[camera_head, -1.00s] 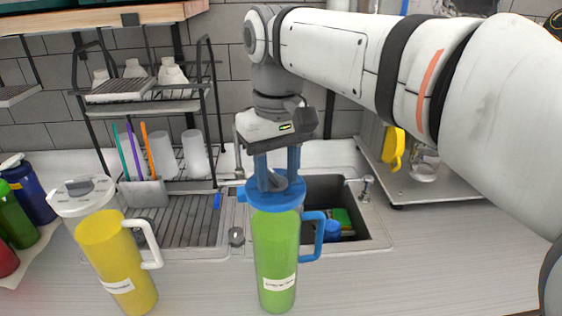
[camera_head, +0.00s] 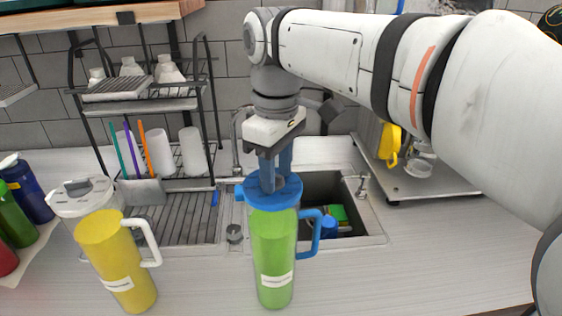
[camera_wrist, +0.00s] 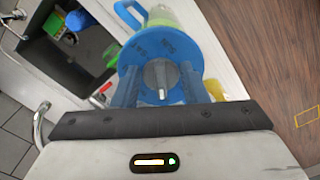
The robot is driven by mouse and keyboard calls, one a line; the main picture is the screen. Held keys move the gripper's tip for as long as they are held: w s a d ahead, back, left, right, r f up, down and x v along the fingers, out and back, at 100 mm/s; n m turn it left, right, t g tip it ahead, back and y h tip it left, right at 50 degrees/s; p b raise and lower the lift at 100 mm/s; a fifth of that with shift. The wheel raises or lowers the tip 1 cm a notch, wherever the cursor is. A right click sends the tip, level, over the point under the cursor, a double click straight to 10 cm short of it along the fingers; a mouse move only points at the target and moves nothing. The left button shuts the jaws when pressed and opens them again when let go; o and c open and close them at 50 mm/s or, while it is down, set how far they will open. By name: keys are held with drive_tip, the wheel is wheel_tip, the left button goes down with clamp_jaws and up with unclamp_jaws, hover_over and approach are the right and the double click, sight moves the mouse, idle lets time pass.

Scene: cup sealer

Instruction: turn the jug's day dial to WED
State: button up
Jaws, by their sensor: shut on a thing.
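The green jug (camera_head: 274,262) stands upright on the counter in front of the sink, with a blue lid (camera_head: 285,199) and a blue handle on its right. In the wrist view the blue lid (camera_wrist: 143,50) shows faint lettering around a grey dial knob (camera_wrist: 161,77) with a light pointer. My gripper (camera_head: 270,180) points straight down onto the lid. Its blue fingers (camera_wrist: 165,90) stand either side of the knob and are shut on it. The head view hides most of the knob behind the fingers.
The sink (camera_head: 340,200) lies behind the green jug, and a dish rack (camera_head: 150,105) is at the back left. The counter right of the jug is clear.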

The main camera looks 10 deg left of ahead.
sight(277, 175)
idle(0.3)
drive_tip(key=o, duration=1)
drive_tip(key=shift+c, duration=0.2)
wheel_tip(277, 175, up, 8)
drive_tip(key=shift+f, duration=0.1)
drive_tip(key=d+f+m+t+b, duration=0.1)
drive_tip(key=d+f+m, duration=0.5)
drive_tip(key=d+f, duration=0.4)
drive_tip(key=d, duration=0.2)
drive_tip(key=shift+s+d+f+m+t, duration=0.3)
drive_tip(key=shift+s, duration=0.1)
drive_tip(key=s+d+f+m, duration=0.2)
drive_tip(key=d+f, duration=0.1)
drive_tip(key=f, duration=0.1)
drive_tip(key=s+d+f+m+t, duration=0.1)
drive_tip(key=s+d+f+m, duration=0.1)
drive_tip(key=f, duration=0.3)
drive_tip(key=s+d+f+m+b, duration=0.1)
drive_tip(key=s+d+f+m, duration=0.2)
drive_tip(key=d+f, duration=0.2)
drive_tip(key=shift+f+t, duration=0.15)
drive_tip(key=shift+t, duration=0.25)
drive_tip(key=shift+c, duration=0.2)
